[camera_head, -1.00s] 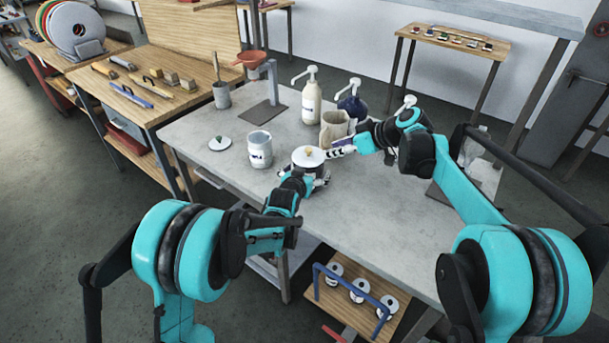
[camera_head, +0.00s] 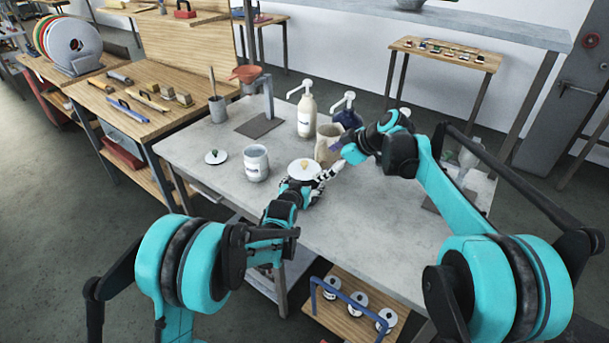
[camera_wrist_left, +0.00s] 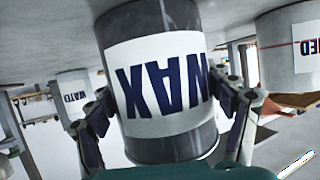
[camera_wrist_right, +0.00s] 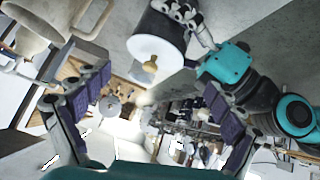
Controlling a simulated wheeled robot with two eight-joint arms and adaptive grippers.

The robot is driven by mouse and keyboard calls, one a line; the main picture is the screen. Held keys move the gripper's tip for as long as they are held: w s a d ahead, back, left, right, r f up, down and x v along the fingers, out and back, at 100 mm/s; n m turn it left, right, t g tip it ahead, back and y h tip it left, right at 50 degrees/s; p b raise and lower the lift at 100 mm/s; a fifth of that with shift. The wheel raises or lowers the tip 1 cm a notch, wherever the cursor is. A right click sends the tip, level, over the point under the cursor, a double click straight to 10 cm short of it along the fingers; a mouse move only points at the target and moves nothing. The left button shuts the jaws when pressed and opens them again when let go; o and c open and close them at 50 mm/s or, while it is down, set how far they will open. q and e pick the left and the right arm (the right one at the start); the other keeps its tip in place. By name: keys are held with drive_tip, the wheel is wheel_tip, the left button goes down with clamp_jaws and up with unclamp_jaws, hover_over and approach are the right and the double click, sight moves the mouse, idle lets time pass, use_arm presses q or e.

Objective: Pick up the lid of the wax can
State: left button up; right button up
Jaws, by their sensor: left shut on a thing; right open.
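The wax can shows large in the left wrist view (camera_wrist_left: 160,75), with its WAX label facing that camera. My left gripper (camera_wrist_left: 168,110) is shut around its sides; in the head view this gripper (camera_head: 300,190) is partly hidden by its own arm. A white lid (camera_head: 304,168) with a tan knob sits on the can. The lid also shows in the right wrist view (camera_wrist_right: 157,62), knob towards that camera. My right gripper (camera_wrist_right: 155,115) is open and empty, with the lid ahead of it, apart from its fingers. In the head view it (camera_head: 330,174) is at the lid's right side.
An open can (camera_head: 257,165) and a loose lid (camera_head: 216,157) stand to the left on the grey table (camera_head: 390,225). A beige jug (camera_head: 327,146), a cream pump bottle (camera_head: 306,115) and a dark blue one (camera_head: 348,114) stand behind. The table front is clear.

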drive_tip(key=a+n+h, duration=0.1)
drive_tip(key=n, duration=0.2)
drive_tip(key=a+r+n+g+h, duration=0.1)
drive_tip(key=a+n, duration=0.1)
drive_tip(key=n, duration=0.1)
drive_tip(key=a+n+h, duration=0.1)
drive_tip(key=n, duration=0.2)
drive_tip(key=shift+w+a+r+n+h, duration=0.15)
drive_tip(key=shift+w+r+n+h, duration=0.05)
drive_tip(key=shift+w+n+h, duration=0.2)
wheel_tip(320, 180, up, 5)
drive_tip(key=a+n+h, duration=0.2)
drive_tip(key=n+h, duration=0.2)
drive_tip(key=n, duration=0.6)
hover_over(304, 162)
drive_tip(key=s, duration=0.2)
drive_tip(key=f, duration=0.5)
drive_tip(key=shift+w+f, duration=0.15)
drive_tip(key=shift+w, duration=0.05)
drive_tip(key=x, duration=0.6)
drive_tip(key=shift+s, duration=0.1)
drive_tip(key=c, duration=1.5)
drive_tip(key=shift+c, duration=0.2)
